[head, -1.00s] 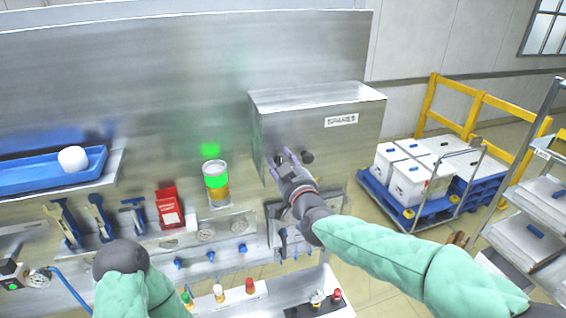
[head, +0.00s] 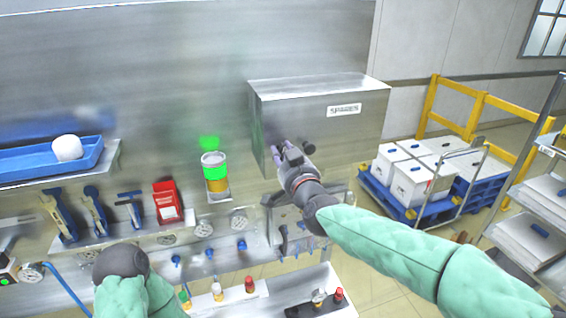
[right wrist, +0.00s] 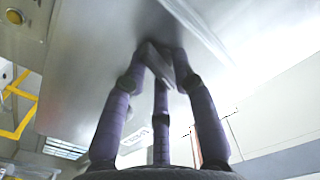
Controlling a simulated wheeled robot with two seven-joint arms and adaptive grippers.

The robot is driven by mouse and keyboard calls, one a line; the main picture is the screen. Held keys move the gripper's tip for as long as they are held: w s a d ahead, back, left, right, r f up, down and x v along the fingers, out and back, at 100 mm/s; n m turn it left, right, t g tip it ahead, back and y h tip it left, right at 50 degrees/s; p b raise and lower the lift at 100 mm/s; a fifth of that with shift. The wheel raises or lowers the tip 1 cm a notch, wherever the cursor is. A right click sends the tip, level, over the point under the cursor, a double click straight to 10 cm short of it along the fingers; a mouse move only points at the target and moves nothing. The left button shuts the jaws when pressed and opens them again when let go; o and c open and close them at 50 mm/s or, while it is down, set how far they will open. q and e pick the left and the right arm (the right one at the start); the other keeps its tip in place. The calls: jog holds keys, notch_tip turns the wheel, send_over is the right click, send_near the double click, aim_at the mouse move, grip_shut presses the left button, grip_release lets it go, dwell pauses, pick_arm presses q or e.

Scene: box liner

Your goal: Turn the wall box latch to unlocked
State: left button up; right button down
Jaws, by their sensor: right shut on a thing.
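The wall box is a grey metal box labelled SPARES (head: 365,125), fixed to the steel panel right of centre in the head view. My right gripper (head: 284,152), with purple jointed fingers, is at the box's front face. In the right wrist view its fingers converge on a small grey piece (right wrist: 157,60) against the metal face, which seems to be the latch. The gripper is shut on it. The fingers hide much of the latch, and I cannot read its position. My left arm enters at the lower left of the head view; its gripper is not visible.
A green-lit beacon (head: 214,172) stands left of the box. A red box (head: 168,202), hanging tools and a blue tray (head: 30,166) are further left. Valves and gauges line the panel below. White crates on a blue cart (head: 410,210) stand at the right.

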jog(key=shift+f+m+b, duration=0.2)
jog(key=shift+m+b, duration=1.35)
jog(key=shift+m, duration=0.8)
jog(key=shift+f+m+b, duration=0.15)
jog(key=shift+m+b, duration=1.4)
jog(key=shift+m, duration=0.85)
jog(key=shift+f+m+b, duration=0.2)
jog(key=shift+m+b, duration=1.35)
jog(key=shift+m, duration=0.8)
jog(key=c, duration=1.2)
grip_release()
jog(key=shift+c, duration=0.2)
jog(key=shift+o, duration=0.2)
jog(key=shift+w+d, duration=0.1)
jog(key=shift+r, duration=0.1)
